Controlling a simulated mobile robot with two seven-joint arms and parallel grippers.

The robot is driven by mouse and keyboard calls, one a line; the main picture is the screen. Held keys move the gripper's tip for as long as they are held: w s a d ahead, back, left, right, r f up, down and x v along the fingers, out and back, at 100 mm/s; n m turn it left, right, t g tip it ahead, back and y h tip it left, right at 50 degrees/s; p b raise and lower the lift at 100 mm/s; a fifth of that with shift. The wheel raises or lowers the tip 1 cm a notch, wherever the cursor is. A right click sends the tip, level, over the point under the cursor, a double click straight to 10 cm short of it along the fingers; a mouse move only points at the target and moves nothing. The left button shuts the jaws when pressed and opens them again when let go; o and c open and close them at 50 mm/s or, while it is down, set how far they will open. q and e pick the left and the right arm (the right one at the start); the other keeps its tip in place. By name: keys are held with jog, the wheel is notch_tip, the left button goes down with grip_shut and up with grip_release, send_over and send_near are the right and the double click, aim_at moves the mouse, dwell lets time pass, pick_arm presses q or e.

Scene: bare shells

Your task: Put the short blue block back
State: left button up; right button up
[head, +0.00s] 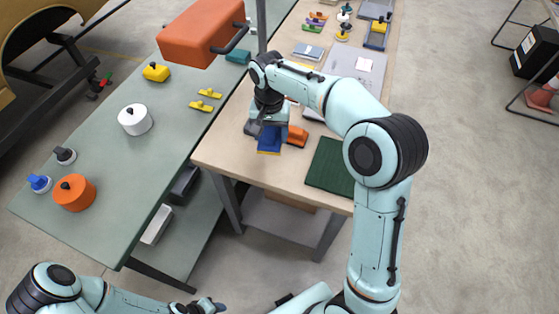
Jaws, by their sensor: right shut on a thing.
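The short blue block (269,141) is in the head view, near the left edge of the tan table (235,160). My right gripper (268,126) comes down over it from above and is shut on it. The fingers hide the upper part of the block. I cannot tell whether its underside touches the table. My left gripper (207,306) is at the bottom edge of the view, far from the block; its fingers are too small and cut off to read.
An orange object (296,136) sits close to the right of the blue block. A dark green mat (330,168) lies nearer on the table. The grey-green bench (95,195) at left bears several knobbed pieces. A large orange box (200,35) stands above its far part.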

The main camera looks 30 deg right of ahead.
jog(key=r, duration=0.1)
jog(key=d+r+m, duration=0.1)
jog(key=r, duration=0.1)
jog(key=d+r+m, duration=0.1)
jog(key=shift+r, duration=0.2)
jog(key=shift+s+d+f+m, duration=0.15)
jog(key=shift+f+m, duration=0.1)
jog(key=shift+m, duration=0.05)
jog(key=b, duration=0.2)
send_over(279, 167)
notch_tip(279, 167, down, 14)
jog(key=shift+r, duration=0.1)
pick_arm(q)
jog(key=shift+s+f, duration=0.75)
jog(key=shift+f, duration=0.25)
pick_arm(e)
jog(key=shift+f, duration=2.55)
jog(key=shift+f, duration=0.15)
pick_arm(q)
jog(key=shift+s+f, duration=0.1)
pick_arm(e)
jog(key=o, duration=1.1)
